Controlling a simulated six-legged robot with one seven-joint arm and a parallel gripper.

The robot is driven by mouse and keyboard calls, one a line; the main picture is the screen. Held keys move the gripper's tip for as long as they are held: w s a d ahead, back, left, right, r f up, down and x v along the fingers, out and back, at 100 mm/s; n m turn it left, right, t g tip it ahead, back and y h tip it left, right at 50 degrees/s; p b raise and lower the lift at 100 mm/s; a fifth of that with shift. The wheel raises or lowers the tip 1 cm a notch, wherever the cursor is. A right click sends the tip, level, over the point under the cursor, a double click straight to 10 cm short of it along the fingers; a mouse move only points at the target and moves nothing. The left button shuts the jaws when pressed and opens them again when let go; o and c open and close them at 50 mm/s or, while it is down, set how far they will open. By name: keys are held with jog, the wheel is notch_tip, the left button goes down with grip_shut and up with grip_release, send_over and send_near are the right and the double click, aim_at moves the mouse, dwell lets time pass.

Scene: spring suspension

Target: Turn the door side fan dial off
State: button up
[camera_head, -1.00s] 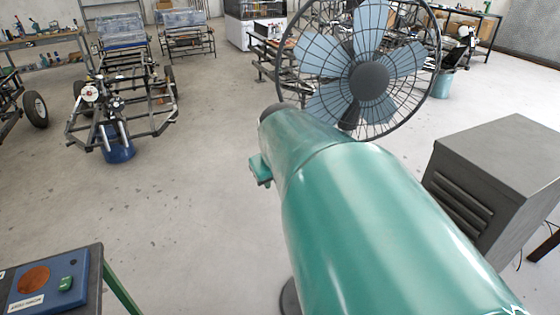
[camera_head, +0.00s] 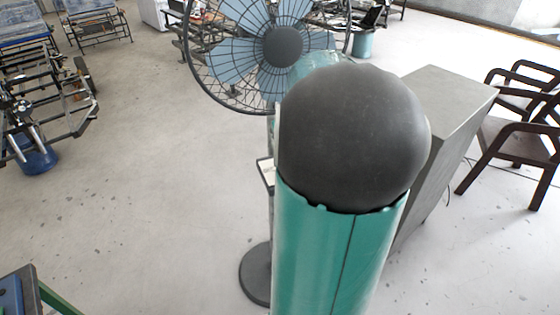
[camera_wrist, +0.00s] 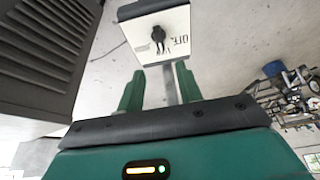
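My gripper is hidden in the head view. The dial's exact setting is unclear.
A grey cabinet (camera_head: 445,105) stands right of the fan; its louvred side (camera_wrist: 45,50) is close at the left of the wrist view. Dark chairs (camera_head: 520,130) are at the right. A buggy frame (camera_head: 40,115) is at the left. The floor between is clear.

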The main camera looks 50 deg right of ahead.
jog(key=x, duration=1.1)
jog(key=shift+w+f, duration=0.1)
jog(key=shift+f, duration=0.1)
grip_shut()
